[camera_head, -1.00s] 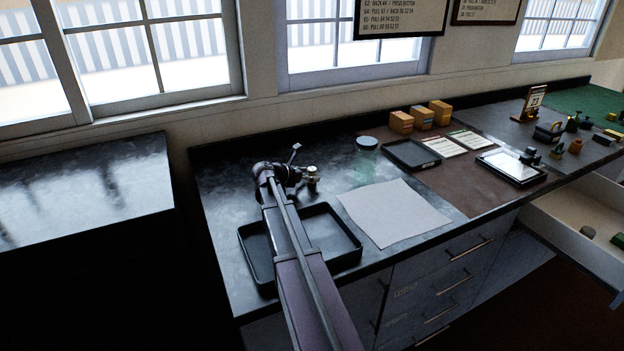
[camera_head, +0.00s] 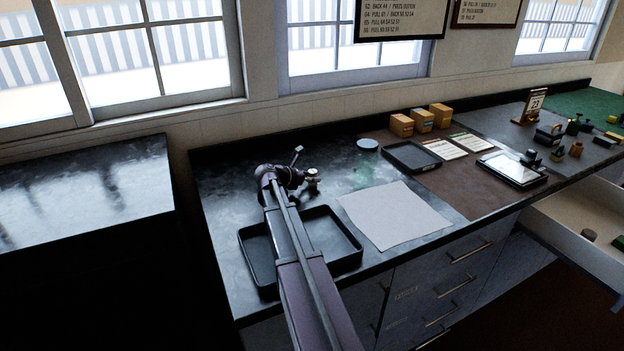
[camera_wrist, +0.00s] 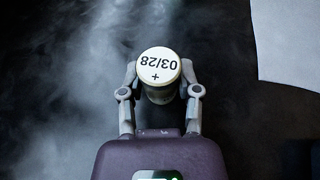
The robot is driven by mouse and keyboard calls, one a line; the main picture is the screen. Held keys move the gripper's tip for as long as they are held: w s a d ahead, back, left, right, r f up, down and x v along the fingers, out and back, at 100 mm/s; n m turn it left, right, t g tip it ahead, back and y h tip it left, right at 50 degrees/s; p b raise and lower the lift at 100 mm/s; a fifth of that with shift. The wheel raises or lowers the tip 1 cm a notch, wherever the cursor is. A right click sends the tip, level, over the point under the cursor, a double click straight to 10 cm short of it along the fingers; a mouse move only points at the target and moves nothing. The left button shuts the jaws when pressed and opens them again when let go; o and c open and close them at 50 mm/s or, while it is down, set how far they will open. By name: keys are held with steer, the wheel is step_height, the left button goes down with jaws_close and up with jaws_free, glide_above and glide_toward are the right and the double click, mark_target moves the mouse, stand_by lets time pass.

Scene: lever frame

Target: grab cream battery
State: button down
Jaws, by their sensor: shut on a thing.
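The cream battery (camera_wrist: 158,66) stands between the two fingers of my gripper (camera_wrist: 159,82) in the wrist view. Its round cream top faces the camera and bears a plus sign and "03/28", seen upside down. The fingers are shut on its sides. In the head view the battery (camera_head: 312,178) is a small pale upright cylinder at the end of my arm, behind the black tray. My gripper (camera_head: 303,176) is small and partly hidden by my wrist there, and I cannot tell whether the battery touches the counter.
A black tray (camera_head: 345,262) lies under my arm. A white sheet (camera_head: 395,214) lies to its right. A round lid-like disc (camera_head: 367,144), a smaller dark tray (camera_head: 411,157) and several orange boxes (camera_head: 422,119) are further back. A drawer (camera_head: 577,212) is open at right. The counter left of my gripper is clear.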

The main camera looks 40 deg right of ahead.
mark_target(312, 171)
steer(key=shift+r, duration=0.1)
stand_by(0.3)
step_height(312, 171, up, 10)
steer(key=p, duration=1)
